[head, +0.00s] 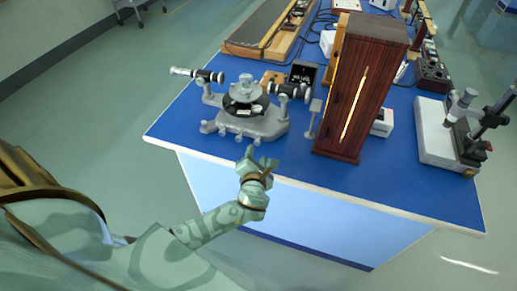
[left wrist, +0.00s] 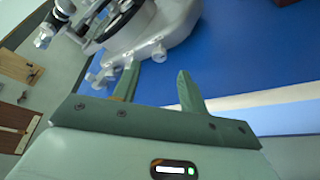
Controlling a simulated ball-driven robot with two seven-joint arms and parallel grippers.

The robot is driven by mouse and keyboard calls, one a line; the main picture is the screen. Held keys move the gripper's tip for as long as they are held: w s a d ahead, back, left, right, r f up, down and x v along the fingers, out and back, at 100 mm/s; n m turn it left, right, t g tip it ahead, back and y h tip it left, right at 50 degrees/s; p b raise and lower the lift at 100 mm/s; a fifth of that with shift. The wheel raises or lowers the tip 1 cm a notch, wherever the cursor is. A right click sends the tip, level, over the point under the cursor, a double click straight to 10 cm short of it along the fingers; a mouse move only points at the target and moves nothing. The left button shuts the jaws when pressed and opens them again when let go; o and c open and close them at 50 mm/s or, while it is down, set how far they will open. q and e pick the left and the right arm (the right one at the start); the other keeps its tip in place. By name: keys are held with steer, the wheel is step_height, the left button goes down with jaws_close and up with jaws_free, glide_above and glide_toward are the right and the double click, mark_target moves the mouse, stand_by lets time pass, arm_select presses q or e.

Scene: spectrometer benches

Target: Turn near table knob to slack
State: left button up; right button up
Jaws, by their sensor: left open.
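A grey spectrometer (head: 246,108) with a dark round table, two black-and-silver tubes and a wide grey base stands near the left corner of the blue bench. Small silver knobs stick out of its near side; one (head: 238,138) faces the front edge. I cannot tell for sure which is the near table knob. My left gripper (head: 262,159) is open and empty at the bench's front edge, just short of the base. In the left wrist view, its two green fingers (left wrist: 159,72) point at the base, and a silver knob (left wrist: 158,53) shows just beyond them. My right gripper is not in view.
A tall dark wooden box (head: 376,75) stands right of the spectrometer, with a small grey stand (head: 313,120) beside it. A grey instrument (head: 437,135) stands at the right end. The blue bench top (head: 290,160) is bare along the front.

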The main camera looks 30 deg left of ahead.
mark_target(258, 143)
arm_select(q)
steer(key=b+x, duration=0.1)
steer(key=x, duration=0.4)
steer(key=shift+w+a+f+b, duration=0.15)
steer(key=shift+w+a+b, duration=0.15)
steer(key=shift+w, duration=0.15)
jaws_close()
